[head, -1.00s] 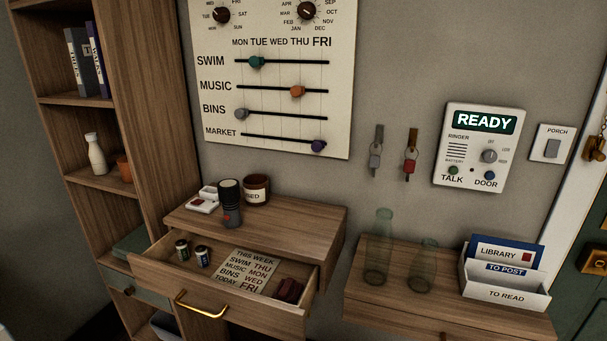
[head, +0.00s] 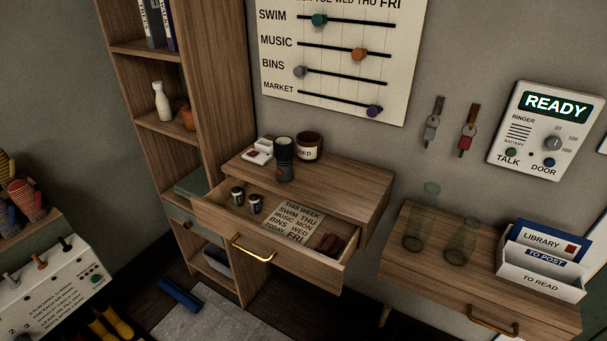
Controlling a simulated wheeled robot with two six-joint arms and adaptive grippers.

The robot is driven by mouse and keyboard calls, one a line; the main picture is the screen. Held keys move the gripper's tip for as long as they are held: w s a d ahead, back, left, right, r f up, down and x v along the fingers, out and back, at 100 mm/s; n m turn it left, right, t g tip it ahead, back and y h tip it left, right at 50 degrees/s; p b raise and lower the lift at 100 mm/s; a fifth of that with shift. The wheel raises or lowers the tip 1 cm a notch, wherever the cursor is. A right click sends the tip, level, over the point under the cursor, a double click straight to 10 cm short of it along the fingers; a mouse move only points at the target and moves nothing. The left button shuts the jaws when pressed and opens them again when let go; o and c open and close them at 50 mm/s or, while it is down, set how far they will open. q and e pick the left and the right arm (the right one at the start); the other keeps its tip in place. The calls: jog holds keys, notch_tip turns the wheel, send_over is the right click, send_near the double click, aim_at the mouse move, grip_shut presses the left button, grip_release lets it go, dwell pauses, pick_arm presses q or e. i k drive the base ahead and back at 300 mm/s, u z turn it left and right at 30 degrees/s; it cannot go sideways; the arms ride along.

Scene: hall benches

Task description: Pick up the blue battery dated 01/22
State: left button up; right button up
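Two small batteries stand upright in the open drawer (head: 330,268), near its left end. The left one (head: 237,196) has a dark, greenish band, and the right one (head: 255,204) has a dark blue band. Their dates are too small to read, so I cannot tell which bears 01/22. Neither of my grippers is in view.
The drawer also holds a printed note (head: 297,221) and a dark red item (head: 331,244). A black torch (head: 285,162), a brown jar (head: 308,147) and a small white tray (head: 257,156) are on the top above. Glass vases (head: 414,232) stand on the right-hand cabinet.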

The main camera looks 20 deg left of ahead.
aim_at(254, 201)
jog(key=z, duration=1.85)
jog(key=k, duration=1.5)
jog(key=u, duration=1.85)
jog(key=i, duration=0.5)
jog(key=u, duration=0.1)
